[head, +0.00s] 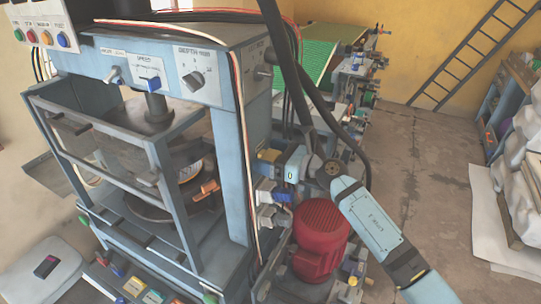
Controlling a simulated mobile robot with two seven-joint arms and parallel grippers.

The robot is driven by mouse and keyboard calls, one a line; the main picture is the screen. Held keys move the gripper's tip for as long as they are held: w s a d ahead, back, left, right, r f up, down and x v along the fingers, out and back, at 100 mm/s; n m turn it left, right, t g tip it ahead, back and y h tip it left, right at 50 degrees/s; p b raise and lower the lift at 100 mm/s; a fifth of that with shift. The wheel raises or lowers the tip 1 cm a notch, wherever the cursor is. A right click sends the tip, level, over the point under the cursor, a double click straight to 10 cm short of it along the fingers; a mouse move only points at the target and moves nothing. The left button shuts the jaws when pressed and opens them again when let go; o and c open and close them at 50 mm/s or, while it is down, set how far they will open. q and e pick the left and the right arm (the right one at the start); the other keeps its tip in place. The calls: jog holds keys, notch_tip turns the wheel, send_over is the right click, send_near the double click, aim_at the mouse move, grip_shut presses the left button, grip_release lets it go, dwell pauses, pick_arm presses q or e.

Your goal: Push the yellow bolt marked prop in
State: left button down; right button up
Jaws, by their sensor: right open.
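The blue-grey plate press (230,170) fills the left and middle of the head view. A small dull-yellow piece (268,155) shows at the press's right side and looks like the bolt. Its marking is too small to read, and how far it sticks out cannot be told. My right gripper (281,164) comes in from the lower right and is open beside this yellow piece. Whether they touch cannot be told; its fingers are small and partly hidden. My left gripper is out of view.
A red motor (320,229) stands just below my right gripper. Dark hoses and cables hang behind my right wrist. Blue and white switches (270,195) sit on the press's side below the yellow piece. Open floor lies to the right.

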jog(key=b+v, duration=0.2)
jog(key=v, duration=1.1)
jog(key=shift+d, duration=0.35)
jog(key=shift+s, duration=0.15)
jog(key=shift+s+f, duration=0.1)
